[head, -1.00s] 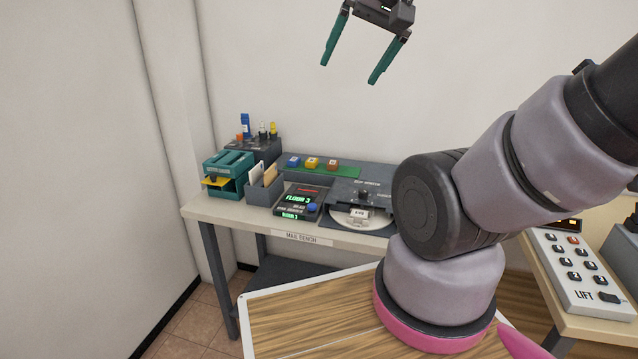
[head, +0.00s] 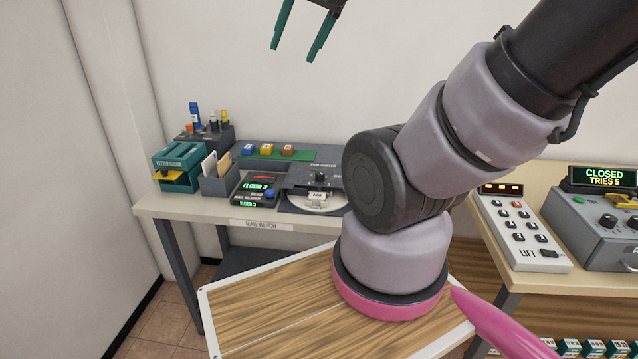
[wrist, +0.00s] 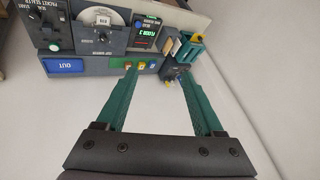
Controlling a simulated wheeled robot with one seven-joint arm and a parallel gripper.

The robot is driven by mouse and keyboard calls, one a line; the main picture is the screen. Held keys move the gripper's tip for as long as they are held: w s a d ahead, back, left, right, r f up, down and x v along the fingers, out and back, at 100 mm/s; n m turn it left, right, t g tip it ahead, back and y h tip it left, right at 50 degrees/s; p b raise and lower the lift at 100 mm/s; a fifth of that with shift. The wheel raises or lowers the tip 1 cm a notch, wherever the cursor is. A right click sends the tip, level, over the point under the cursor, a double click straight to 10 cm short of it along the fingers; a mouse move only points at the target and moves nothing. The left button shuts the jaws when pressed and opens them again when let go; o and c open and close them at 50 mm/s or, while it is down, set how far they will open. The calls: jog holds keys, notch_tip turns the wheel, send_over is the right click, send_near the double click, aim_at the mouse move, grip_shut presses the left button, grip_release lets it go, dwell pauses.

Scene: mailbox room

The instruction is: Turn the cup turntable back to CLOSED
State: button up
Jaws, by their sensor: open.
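The cup turntable (head: 316,203) is a pale disc set in a dark grey housing on the mail bench, partly behind my arm in the head view. In the wrist view the turntable (wrist: 103,18) is at the top, beyond my left finger. My gripper (head: 295,40) is open and empty, high above the bench against the wall. Its green fingers also show apart in the wrist view (wrist: 160,68).
A letter sealer (head: 180,165), a divider with envelopes (head: 217,180) and a FLOOR 3 display (head: 257,186) stand left of the turntable. Coloured blocks (head: 267,149) lie behind.

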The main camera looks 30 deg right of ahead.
jog(key=w+d+f+m+g, duration=0.1)
jog(key=w+d+f, duration=0.1)
jog(key=w, duration=0.3)
jog(key=w+d+f+m+g, duration=0.1)
jog(key=w+d+f, duration=0.1)
jog(key=w, duration=0.3)
jog(key=m+g+h, duration=0.2)
jog(key=g, duration=0.3)
send_over(320, 172)
notch_tip(320, 172, down, 27)
notch_tip(320, 172, down, 11)
jog(key=shift+s+r, duration=0.1)
jog(key=shift+r, duration=0.05)
grip_shut()
